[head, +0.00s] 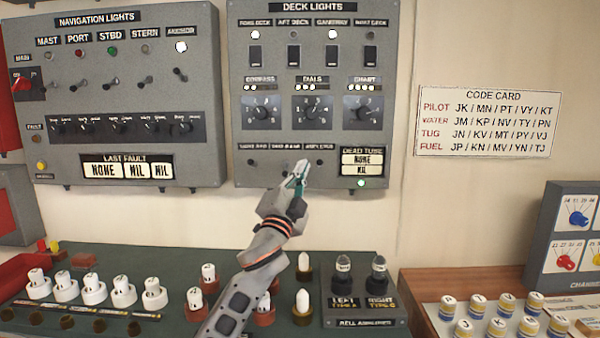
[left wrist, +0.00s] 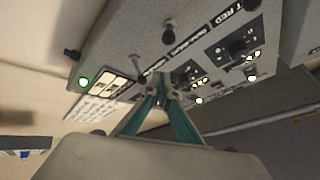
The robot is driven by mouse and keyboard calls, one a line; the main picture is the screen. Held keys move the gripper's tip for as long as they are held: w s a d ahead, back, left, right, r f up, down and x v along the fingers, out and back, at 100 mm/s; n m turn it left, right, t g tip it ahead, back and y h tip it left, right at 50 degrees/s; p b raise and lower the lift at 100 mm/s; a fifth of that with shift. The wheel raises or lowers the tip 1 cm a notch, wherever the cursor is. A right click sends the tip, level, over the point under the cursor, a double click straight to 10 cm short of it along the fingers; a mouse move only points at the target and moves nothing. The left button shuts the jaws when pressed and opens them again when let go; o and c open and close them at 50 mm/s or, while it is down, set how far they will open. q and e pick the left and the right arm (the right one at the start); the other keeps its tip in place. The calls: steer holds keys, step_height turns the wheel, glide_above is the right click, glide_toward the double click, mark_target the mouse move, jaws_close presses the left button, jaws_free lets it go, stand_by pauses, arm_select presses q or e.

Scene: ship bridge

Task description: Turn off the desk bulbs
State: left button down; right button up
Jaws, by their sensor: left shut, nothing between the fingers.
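The grey deck lights panel (head: 345,95) hangs on the wall. Two of its top lamps look lit, the first (head: 255,35) and third (head: 332,35); the other two look dark. Under them are black switches (head: 293,57), then three rotary knobs (head: 311,111) with small lit lamps above. Small toggles (head: 252,162) line the bottom, their labels too blurred to read surely. My left gripper (head: 299,169) is shut and empty, its tip in front of the middle of this bottom row, hiding part of it. In the left wrist view the closed fingers (left wrist: 160,92) point at the panel (left wrist: 120,45); contact is unclear.
The navigation lights panel (head: 60,95) is at left, a code card (head: 488,122) at right. Below, a green desk (head: 180,270) holds several white bulbs or tubes (head: 122,292) in sockets and a bell box (head: 362,312). A green lamp (head: 361,183) glows on the deck panel.

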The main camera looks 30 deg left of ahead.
arm_select(q)
steer(key=s+d+f+b, duration=0.1)
steer(key=s+f+b, duration=0.1)
steer(key=s+f, duration=0.5)
stand_by(0.5)
steer(key=shift+f, duration=0.15)
